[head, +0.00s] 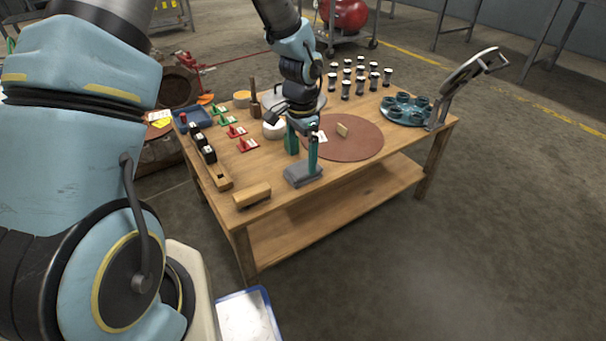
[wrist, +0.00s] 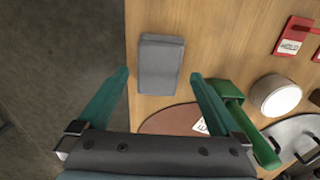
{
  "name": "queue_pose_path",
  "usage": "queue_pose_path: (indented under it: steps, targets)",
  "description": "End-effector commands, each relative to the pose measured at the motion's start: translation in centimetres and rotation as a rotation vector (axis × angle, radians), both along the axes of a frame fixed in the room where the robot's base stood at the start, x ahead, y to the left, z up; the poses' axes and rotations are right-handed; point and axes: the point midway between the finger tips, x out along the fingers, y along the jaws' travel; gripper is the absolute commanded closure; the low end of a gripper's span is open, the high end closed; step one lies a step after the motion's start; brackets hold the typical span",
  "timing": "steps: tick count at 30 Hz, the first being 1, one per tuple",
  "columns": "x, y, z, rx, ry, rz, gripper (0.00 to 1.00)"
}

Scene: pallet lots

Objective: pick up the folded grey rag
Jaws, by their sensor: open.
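The folded grey rag (head: 303,175) lies flat on the near edge of the wooden table. It also shows in the wrist view (wrist: 161,64) as a grey rectangle close to the table edge. My gripper (head: 302,160) points down over the rag, with its teal fingers apart and nothing held. In the wrist view my gripper (wrist: 159,74) has one fingertip on each side of the rag's lower part in the picture. I cannot tell exactly how high the tips are above the table.
A wooden block (head: 252,195) lies left of the rag along the table (head: 270,205) edge. A round brown mat (head: 358,147) lies to the right. A white cylinder (wrist: 275,95) and a green object (wrist: 235,100) stand near my right finger in the wrist view.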

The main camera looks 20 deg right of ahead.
Motion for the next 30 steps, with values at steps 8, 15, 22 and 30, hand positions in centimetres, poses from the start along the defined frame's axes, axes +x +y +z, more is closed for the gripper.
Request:
queue_pose_path:
  steps: [8, 15, 22, 30]
  targets:
    - [0.0, -0.3, -4.2, 0.002, 0.001, 0.000, 0.00]
    - [0.0, -0.4, -4.5, 0.000, -0.001, 0.000, 0.00]
    - [0.0, -0.3, -4.5, 0.000, 0.000, 0.000, 0.22]
    - [0.0, -0.3, -4.4, 0.000, 0.000, 0.000, 0.53]
